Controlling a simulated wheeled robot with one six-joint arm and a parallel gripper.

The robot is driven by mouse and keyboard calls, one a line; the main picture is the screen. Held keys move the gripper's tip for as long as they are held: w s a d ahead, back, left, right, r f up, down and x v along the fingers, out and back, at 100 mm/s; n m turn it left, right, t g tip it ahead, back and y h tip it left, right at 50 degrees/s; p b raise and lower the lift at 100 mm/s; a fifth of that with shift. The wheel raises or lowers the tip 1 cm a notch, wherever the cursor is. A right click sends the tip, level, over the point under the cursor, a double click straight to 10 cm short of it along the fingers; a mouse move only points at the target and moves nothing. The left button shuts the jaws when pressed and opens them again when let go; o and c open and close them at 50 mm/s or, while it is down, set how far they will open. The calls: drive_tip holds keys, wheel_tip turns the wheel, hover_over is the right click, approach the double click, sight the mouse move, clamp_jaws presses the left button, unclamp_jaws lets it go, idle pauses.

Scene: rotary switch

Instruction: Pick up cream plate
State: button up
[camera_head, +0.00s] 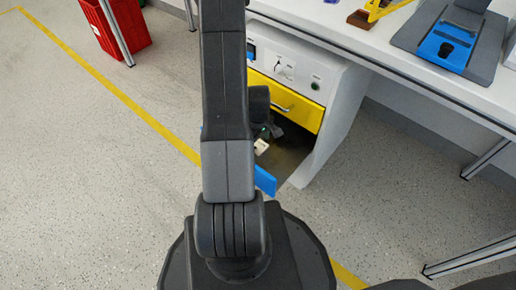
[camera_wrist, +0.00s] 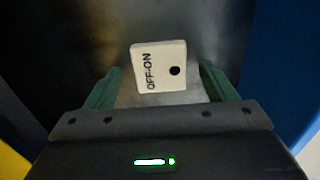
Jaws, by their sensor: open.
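The cream plate (camera_wrist: 159,66) is a small square with "OFF-ON" lettering and a black dot. In the wrist view it lies just ahead of my gripper (camera_wrist: 160,88), roughly between the two green fingers. The fingers are apart, and I cannot tell whether they touch the plate. In the head view the plate (camera_head: 261,146) is a small pale patch in the open lower compartment of the white cabinet, partly hidden by my arm. My gripper's fingers are not clear in that view.
The white cabinet (camera_head: 335,108) has a yellow drawer (camera_head: 290,101) above the compartment. A blue panel (camera_head: 265,180) stands at the compartment's lower left. The worktop (camera_head: 400,60) overhangs on the right. A red crate (camera_head: 118,28) stands at the back left. The floor at left is clear.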

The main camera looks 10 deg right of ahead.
drive_tip(key=shift+f, duration=0.45)
drive_tip(key=shift+r, duration=0.1)
drive_tip(key=c, duration=1.1)
drive_tip(key=shift+o, duration=0.2)
drive_tip(key=shift+r, duration=0.1)
